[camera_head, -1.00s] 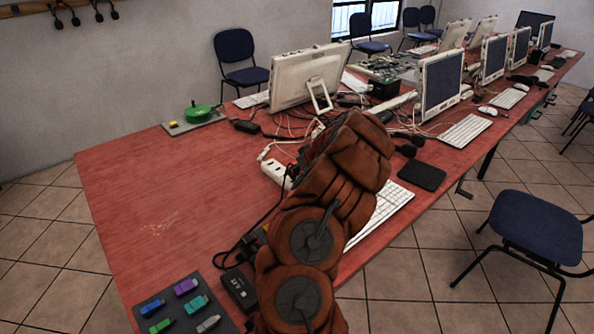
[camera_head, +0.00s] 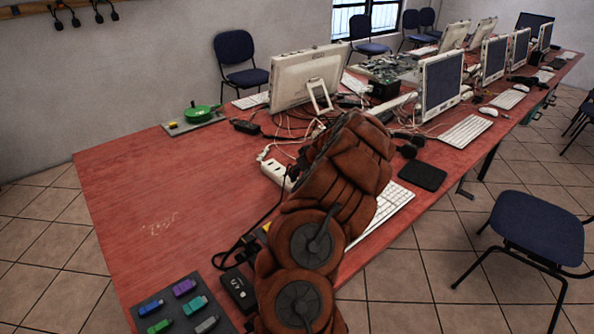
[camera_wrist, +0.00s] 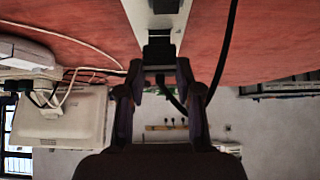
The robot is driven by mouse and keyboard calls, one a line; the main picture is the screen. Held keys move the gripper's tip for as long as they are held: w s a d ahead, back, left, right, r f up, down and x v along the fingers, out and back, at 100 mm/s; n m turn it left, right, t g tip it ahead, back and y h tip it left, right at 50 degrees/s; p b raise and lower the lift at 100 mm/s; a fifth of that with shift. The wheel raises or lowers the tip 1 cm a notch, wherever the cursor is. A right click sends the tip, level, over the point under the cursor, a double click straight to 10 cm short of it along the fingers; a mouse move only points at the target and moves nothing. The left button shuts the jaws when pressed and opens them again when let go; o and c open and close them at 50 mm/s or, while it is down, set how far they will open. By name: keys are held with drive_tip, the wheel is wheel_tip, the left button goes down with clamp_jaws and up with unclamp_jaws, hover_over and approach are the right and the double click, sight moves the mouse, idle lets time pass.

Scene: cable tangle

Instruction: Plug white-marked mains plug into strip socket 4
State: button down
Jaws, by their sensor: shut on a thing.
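In the wrist view, my gripper (camera_wrist: 160,82) is shut on a black plug (camera_wrist: 158,50), with a black cable running off beside it. The plug is at the near end of the white power strip (camera_wrist: 127,14); I cannot tell whether it is seated in a socket or only close to it. No white mark shows on the plug. In the head view, the strip (camera_head: 273,170) lies on the red table just left of my arm, partly covered by it. My gripper and the held plug are hidden behind my arm there.
A black adapter (camera_head: 238,290) and a dark mat with coloured USB sticks (camera_head: 182,287) lie at the near edge. A monitor (camera_head: 310,78) and tangled cables stand behind the strip. A keyboard (camera_head: 392,203) is right of my arm.

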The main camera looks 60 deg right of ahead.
drive_tip(key=shift+f+b, duration=0.95)
drive_tip(key=shift+b, duration=0.25)
idle(0.3)
drive_tip(key=c, duration=0.7)
unclamp_jaws()
drive_tip(key=v, duration=1.2)
drive_tip(key=shift+s, duration=0.1)
